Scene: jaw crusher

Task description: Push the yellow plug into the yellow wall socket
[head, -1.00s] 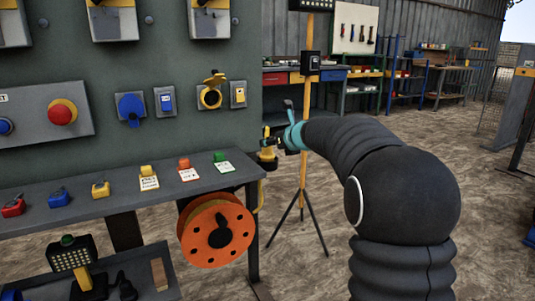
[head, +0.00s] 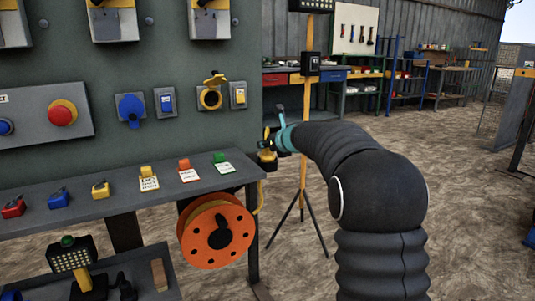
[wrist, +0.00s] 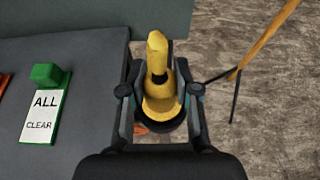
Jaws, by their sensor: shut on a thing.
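The yellow plug (wrist: 160,95) is between the two fingers of my gripper (wrist: 160,92) in the wrist view, and the fingers are shut on it. In the head view my gripper (head: 268,146) holds the plug (head: 267,162) just beyond the right end of the bench, lower than the socket and to its right. The yellow wall socket (head: 210,98) is on the grey-green panel, with its yellow flap raised. The plug and socket are apart. A yellow cable hangs below the plug beside the bench end.
A blue socket (head: 131,108) and switches are on the same panel. The bench (head: 110,203) below carries padlocks and tags, including a green one (wrist: 47,75). An orange cable reel (head: 217,235) hangs under it. A yellow tripod stand (head: 304,160) is close behind my arm.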

